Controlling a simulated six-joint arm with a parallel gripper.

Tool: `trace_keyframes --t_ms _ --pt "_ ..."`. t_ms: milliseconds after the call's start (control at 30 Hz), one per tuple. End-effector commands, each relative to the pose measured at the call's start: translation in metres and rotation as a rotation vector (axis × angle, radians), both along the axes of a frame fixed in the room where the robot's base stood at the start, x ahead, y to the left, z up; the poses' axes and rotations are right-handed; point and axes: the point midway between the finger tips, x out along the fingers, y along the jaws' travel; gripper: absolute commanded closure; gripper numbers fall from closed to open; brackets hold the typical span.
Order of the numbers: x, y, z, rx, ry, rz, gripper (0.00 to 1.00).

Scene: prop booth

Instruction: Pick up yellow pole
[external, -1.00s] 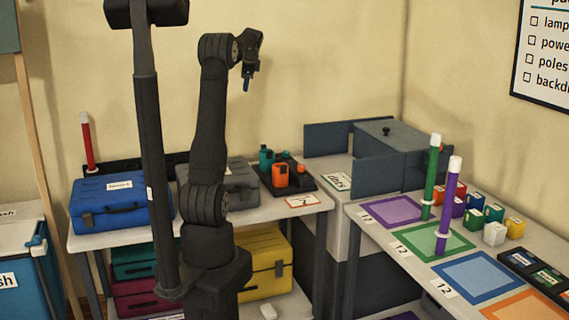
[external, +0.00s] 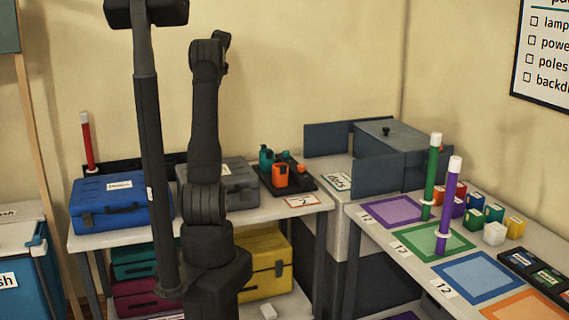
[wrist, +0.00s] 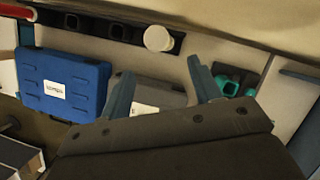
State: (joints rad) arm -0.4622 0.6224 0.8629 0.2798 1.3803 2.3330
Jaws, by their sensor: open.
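No yellow pole shows clearly in either view. In the wrist view a round white pole cap (wrist: 158,38) stands at the black rack (wrist: 118,31), seen almost end-on; the colour of its shaft is hidden. My gripper (wrist: 159,68) is open and empty, its two teal fingers apart, with the cap beyond the gap between them. In the external view my arm (external: 207,120) hides the gripper. A red pole (external: 88,142) with a white cap stands at the rack's left end. A green pole (external: 432,172) and a purple pole (external: 449,205) stand on the right table.
A blue case (external: 121,205), a grey case (external: 233,190) and a tray of orange and teal items (external: 292,185) sit on the back table. The right table has coloured squares, such as the blue one (external: 477,277), and several small blocks. A grey box (external: 403,140) stands in the corner.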

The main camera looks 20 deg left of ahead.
Motion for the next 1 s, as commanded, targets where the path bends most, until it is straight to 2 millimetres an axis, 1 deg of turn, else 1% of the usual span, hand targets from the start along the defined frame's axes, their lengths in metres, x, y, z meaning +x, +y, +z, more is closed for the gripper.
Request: trace_keyframes --t_ms 33,233,333,567,767,900,1000 --pt "0.001 0.004 -0.013 -0.002 0.004 0.001 0.42" --pt "0.006 0.019 -0.047 -0.001 0.002 0.002 0.42" --pt "0.008 0.023 -0.057 0.000 -0.001 0.002 0.42" --pt "0.010 0.029 -0.067 0.000 -0.001 0.002 0.42" --pt "0.014 0.046 -0.090 -0.001 0.000 0.003 0.42" --pt "0.016 0.051 -0.105 0.001 -0.001 0.003 0.42" --pt "0.017 0.052 -0.106 0.001 -0.003 0.002 0.42"
